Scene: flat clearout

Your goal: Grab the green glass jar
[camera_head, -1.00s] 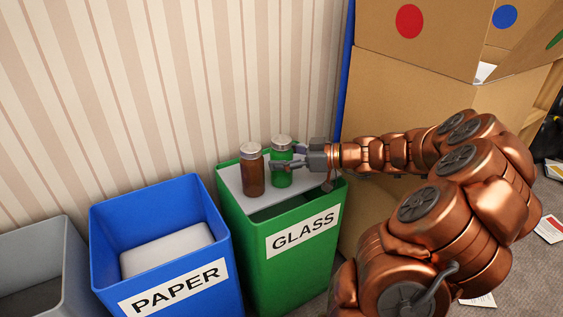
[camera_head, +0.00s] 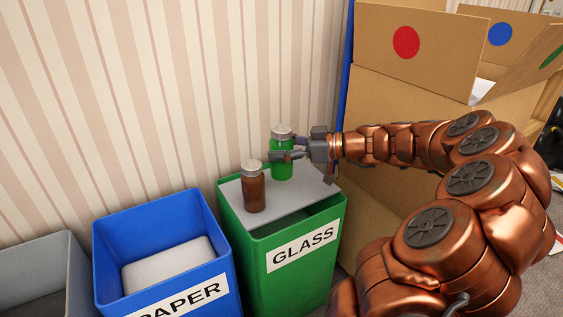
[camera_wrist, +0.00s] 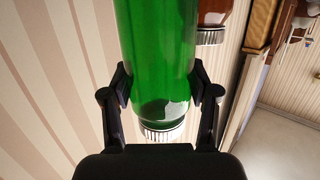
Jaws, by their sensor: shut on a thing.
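The green glass jar (camera_head: 282,169) has a silver lid and is upright above the light grey lid panel of the green GLASS bin. My gripper (camera_head: 284,155) comes from the right and is shut on the jar's upper part. In the wrist view the green jar (camera_wrist: 158,60) stands between the two dark fingers, with its ridged metal lid below them in the picture. The jar appears raised a little off the panel; I cannot clearly see the gap under it. A brown jar (camera_head: 253,190) with a silver lid stands just left of it.
A blue PAPER bin (camera_head: 110,255) and a grey bin (camera_head: 40,262) stand to the left. Cardboard boxes (camera_head: 425,95) stand at right, and the striped wall (camera_head: 150,90) is close behind.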

